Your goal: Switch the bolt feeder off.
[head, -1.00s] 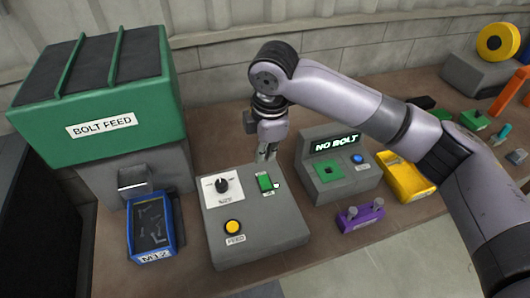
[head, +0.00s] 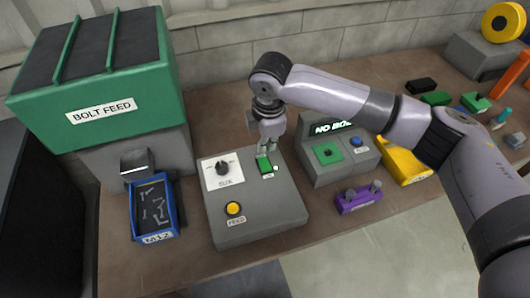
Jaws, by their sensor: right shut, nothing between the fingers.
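The bolt feeder (head: 103,112) is a green hopper marked BOLT FEED on a grey stand at the left. Its grey control box (head: 262,215) stands to its right, with a black size knob (head: 222,168), a yellow FEED button (head: 233,208) and a green rocker switch (head: 263,164). My right gripper (head: 266,152) is shut and empty, pointing down at the green switch. Its fingertips are at the switch's upper end and hide part of it; I cannot tell whether they touch. My left gripper is not in view.
A blue M12 tray (head: 155,208) of bolts sits below the chute. A grey unit (head: 340,158) with a NO BOLT display, a purple block (head: 358,198) and a yellow bin (head: 402,165) stand to the right. The table front is clear.

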